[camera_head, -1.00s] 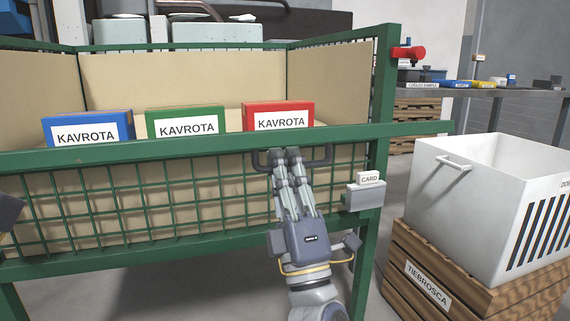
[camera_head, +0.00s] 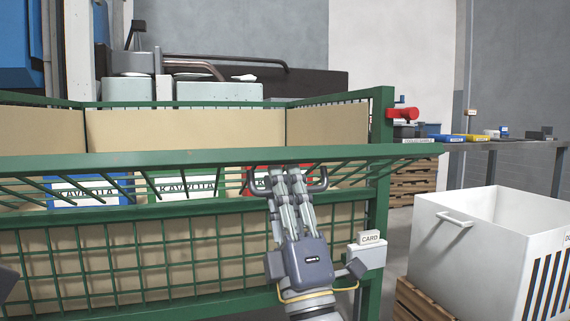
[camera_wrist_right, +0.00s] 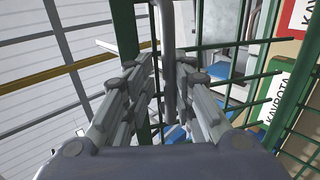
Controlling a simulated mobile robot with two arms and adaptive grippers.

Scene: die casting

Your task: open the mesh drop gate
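The mesh drop gate has a green top rail (camera_head: 215,158) with slanted wires below it. It leans out toward me, its rail above and in front of the pen's fixed green crossbar (camera_head: 110,218). The gate's grey handle (camera_head: 321,181) hangs under the rail. My right gripper (camera_head: 288,174) has its fingers at the handle. The right wrist view shows the handle bar (camera_wrist_right: 168,65) between the fingers, which appear shut on it. Only a dark bit at the lower left edge of the head view may belong to my left gripper; its fingers do not show.
Blue (camera_head: 65,190), green (camera_head: 205,186) and red KAVROTA boxes stand behind the gate wires. A card holder (camera_head: 370,257) is on the right post, near my right gripper. A white bin (camera_head: 440,265) stands on a wooden crate at right, with a bench behind.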

